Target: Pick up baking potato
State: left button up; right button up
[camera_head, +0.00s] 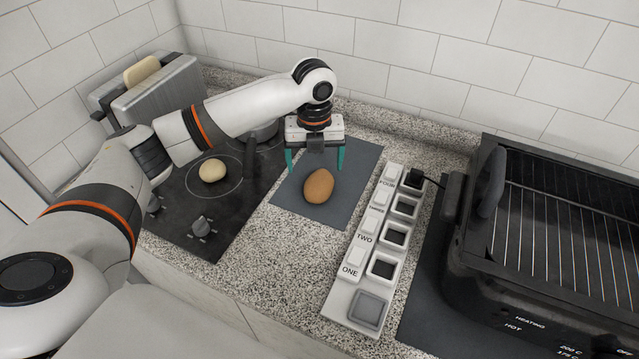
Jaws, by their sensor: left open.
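A brown, rounded baking potato (319,186) lies on a dark grey mat (351,160) in the middle of the counter. My left gripper (315,168) is open, with its teal fingers pointing down. In the picture its fingers appear just above and behind the potato, one toward each side. Nothing shows between the fingers, and I cannot tell the exact gap to the potato. My right gripper does not show.
A black cooktop (190,201) with a pale round item (212,170) is at the left. A toaster (160,95) holding bread stands behind it. A white power strip (373,245) lies right of the mat. A black grill (560,230) fills the right side.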

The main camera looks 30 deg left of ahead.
aim_at(319, 178)
pick_arm(q)
jog(key=shift+f, duration=0.8)
jog(key=f, duration=0.1)
jog(key=f+p, duration=0.1)
jog(key=f, duration=0.2)
jog(key=shift+w+d+f+p, duration=0.1)
jog(key=shift+w+d+p, duration=0.15)
jog(key=shift+d+p, duration=0.05)
jog(key=shift+f, duration=0.55)
jog(key=c, duration=1.1)
